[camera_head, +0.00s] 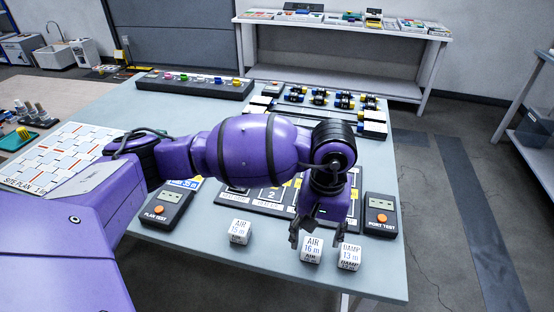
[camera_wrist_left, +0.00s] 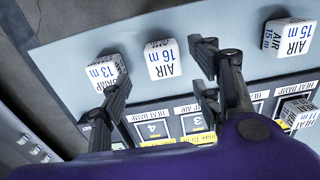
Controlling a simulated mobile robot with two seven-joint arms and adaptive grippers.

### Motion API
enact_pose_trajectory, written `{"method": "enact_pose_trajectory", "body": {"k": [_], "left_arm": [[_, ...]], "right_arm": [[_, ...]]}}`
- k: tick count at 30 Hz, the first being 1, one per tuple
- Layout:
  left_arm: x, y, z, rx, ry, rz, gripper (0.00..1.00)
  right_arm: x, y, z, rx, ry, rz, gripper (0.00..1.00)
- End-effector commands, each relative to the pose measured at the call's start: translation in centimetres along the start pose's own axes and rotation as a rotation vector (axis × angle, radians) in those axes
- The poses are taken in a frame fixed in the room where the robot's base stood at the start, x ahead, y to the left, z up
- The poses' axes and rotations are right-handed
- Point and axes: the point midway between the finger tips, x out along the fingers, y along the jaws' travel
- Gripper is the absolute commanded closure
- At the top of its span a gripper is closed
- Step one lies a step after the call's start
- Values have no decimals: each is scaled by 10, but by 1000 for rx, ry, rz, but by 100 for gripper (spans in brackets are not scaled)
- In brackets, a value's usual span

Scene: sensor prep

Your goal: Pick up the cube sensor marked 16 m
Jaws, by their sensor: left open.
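The white cube sensor marked AIR 16 m (camera_head: 311,249) sits near the front edge of the table (camera_head: 200,247). In the left wrist view the cube (camera_wrist_left: 165,60) lies just beyond and between the two fingers. My left gripper (camera_head: 318,232) is open and empty, pointing down just above and behind the cube. In the left wrist view the fingertips of this gripper (camera_wrist_left: 157,68) are spread wide. My right gripper is in neither view.
A DAMP 13 m cube (camera_head: 349,257) stands close to the right. An AIR 15 m cube (camera_head: 240,232) stands to the left.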

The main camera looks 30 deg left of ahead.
Motion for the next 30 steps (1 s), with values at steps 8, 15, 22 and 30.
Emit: {"method": "enact_pose_trajectory", "body": {"k": [8, 15, 22, 30], "left_arm": [[37, -5, 3, -2, 0, 3, 42], [52, -5, 2, -1, 4, 4, 42], [52, -5, 2, 0, 4, 4, 53], [52, -5, 2, -1, 4, 4, 88]], "right_arm": [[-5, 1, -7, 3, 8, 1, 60], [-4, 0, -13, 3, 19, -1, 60], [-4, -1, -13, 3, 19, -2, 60], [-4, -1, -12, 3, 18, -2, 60]]}}
